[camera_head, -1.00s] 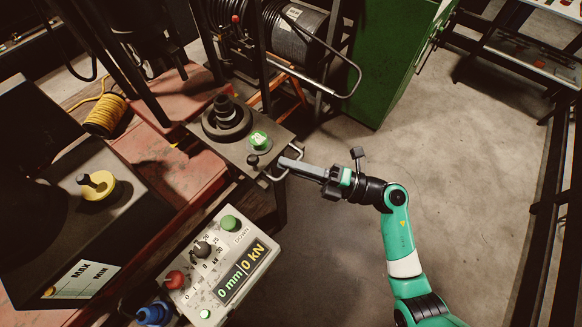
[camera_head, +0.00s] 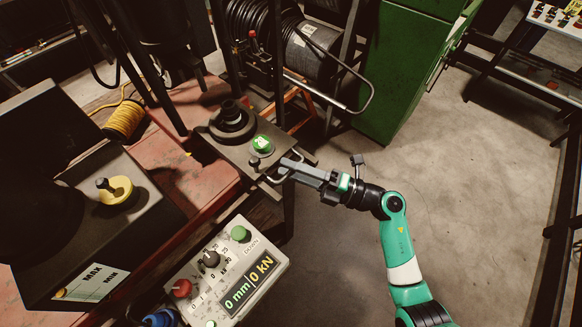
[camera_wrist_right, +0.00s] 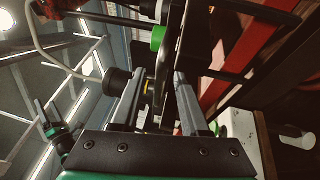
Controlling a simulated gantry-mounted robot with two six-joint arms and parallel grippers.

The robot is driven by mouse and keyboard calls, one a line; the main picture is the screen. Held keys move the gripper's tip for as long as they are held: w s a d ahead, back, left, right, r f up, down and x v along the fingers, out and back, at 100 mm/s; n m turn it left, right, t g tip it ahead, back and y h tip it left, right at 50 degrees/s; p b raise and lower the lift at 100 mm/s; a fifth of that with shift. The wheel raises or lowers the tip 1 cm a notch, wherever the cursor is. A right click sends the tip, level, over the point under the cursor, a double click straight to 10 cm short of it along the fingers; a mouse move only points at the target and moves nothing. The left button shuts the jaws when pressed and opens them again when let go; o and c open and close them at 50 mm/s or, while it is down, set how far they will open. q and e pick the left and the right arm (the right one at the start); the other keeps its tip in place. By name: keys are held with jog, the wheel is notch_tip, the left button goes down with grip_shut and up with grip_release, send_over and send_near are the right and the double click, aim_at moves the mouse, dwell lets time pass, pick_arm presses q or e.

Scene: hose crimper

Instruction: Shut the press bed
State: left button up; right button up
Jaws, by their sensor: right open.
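The press bed (camera_head: 238,153) is a dark flat plate pulled out from the red press. It carries a black round die (camera_head: 231,124), a green round knob (camera_head: 261,144) and a small black knob. A metal loop handle (camera_head: 267,181) sits on its front edge. My right gripper (camera_head: 284,170) is open at this handle, its fingers reaching over it from the right. In the right wrist view the two fingers (camera_wrist_right: 158,95) stand apart with a thin bar between them; whether they touch it I cannot tell. My left gripper is not in view.
A control box (camera_head: 225,275) with a 0 mm, 0 kN display stands in front of the bed. A black hose reel (camera_head: 315,55) and green cabinet (camera_head: 410,60) stand behind. A yellow cord spool (camera_head: 124,119) lies at left.

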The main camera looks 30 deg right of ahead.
jog(key=v, duration=1.1)
jog(key=shift+d+p, duration=0.2)
jog(key=shift+p, duration=0.15)
jog(key=shift+s, duration=0.15)
